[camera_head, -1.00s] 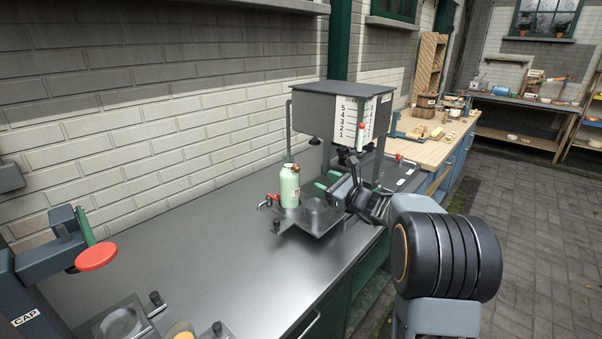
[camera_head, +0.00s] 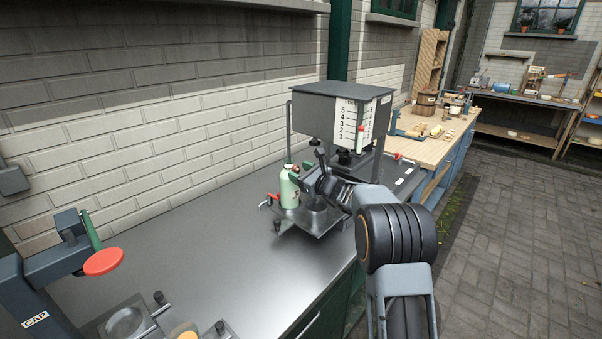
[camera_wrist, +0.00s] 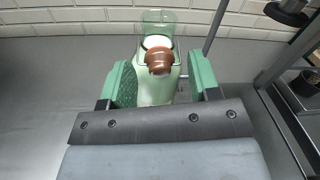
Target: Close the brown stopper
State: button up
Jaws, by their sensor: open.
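The brown stopper (camera_wrist: 159,60) shows in the wrist view at the mouth of a pale green bottle (camera_wrist: 158,88). I cannot tell whether it is fully seated. The bottle stands upright in the head view (camera_head: 289,190), beside the metal plate of the filling machine. My gripper (camera_wrist: 160,84) is open, with one green finger on each side of the bottle's upper part. Whether the fingers touch it I cannot tell. In the head view my gripper (camera_head: 307,174) is just right of the bottle's top and partly covers it.
The filling machine (camera_head: 342,112) with a numbered scale stands behind the bottle. A red-handled valve (camera_head: 271,198) sits left of the bottle. The capping press (camera_head: 60,255) is at the front left. The grey worktop (camera_head: 180,235) between is clear.

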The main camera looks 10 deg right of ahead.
aim_at(293, 162)
jog(key=c, duration=0.9)
notch_tip(293, 162, up, 4)
jog(key=g+p, duration=0.1)
jog(key=p, duration=0.3)
jog(key=g+h+p, duration=0.1)
jog(key=p, duration=0.3)
jog(key=g+h+p, duration=0.1)
jog(key=p, duration=0.3)
jog(key=shift+f+g+p, duration=0.25)
jog(key=shift+g+p, duration=0.05)
jog(key=shift+p, duration=0.05)
jog(key=shift+c, duration=0.2)
jog(key=shift+w+a+r+g+h+p, duration=0.15)
jog(key=shift+g+h+p, duration=0.6)
jog(key=shift+p, duration=0.5)
jog(key=shift+w+r+n+g+h+p, duration=0.1)
jog(key=shift+w+n+g+h+p, duration=0.05)
jog(key=shift+n+g+h+p, duration=0.3)
jog(key=shift+w+a+r+g+h, duration=0.25)
jog(key=shift+g+h, duration=0.25)
jog(key=shift+g, duration=0.3)
jog(key=shift+w+a+r+g+h, duration=0.1)
jog(key=shift+w+r+g+h, duration=0.1)
jog(key=shift+g+h, duration=0.45)
jog(key=shift+w+a+r+g+h, duration=0.25)
jog(key=shift+g+h, duration=0.1)
jog(key=shift+g, duration=0.6)
